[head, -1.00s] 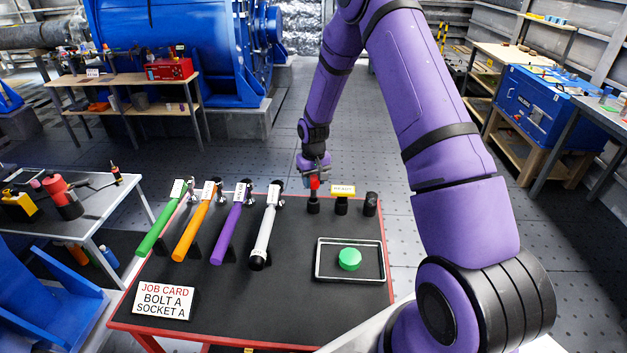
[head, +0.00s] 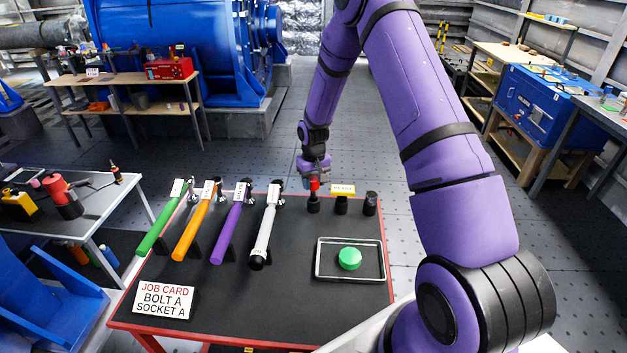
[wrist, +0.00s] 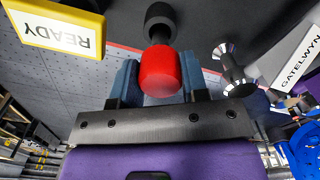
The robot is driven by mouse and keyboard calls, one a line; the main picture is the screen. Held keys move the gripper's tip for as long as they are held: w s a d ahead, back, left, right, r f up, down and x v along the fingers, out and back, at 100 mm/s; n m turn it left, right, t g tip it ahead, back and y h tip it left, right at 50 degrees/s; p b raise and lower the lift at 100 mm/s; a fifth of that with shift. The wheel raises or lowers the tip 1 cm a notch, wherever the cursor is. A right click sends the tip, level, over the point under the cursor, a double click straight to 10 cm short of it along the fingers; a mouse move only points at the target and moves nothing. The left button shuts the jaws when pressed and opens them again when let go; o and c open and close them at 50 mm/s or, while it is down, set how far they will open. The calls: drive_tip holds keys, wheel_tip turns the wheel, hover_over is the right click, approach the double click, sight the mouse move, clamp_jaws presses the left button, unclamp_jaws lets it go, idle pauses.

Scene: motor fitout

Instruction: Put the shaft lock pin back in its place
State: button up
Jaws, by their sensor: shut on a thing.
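The shaft lock pin, seen as a red knob (head: 314,184), stands upright at the back edge of the table, over a short black holder (head: 313,205). In the wrist view the red knob (wrist: 159,72) sits between the two blue fingers, with a black round piece beyond it. My gripper (head: 314,178) is shut on the red knob from above and behind. Its fingers also show in the wrist view (wrist: 162,85). I cannot tell how deep the pin sits in the holder; its lower part is hidden.
A yellow READY sign (head: 343,189) on a black post and a black cylinder (head: 370,204) stand just right of the pin. A tray (head: 330,277) with a green button is in front.

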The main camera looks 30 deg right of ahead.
sight(314, 198)
drive_tip(key=shift+f, duration=2.4)
drive_tip(key=o, duration=1.3)
wheel_tip(314, 198, up, 11)
drive_tip(key=shift+f, duration=0.1)
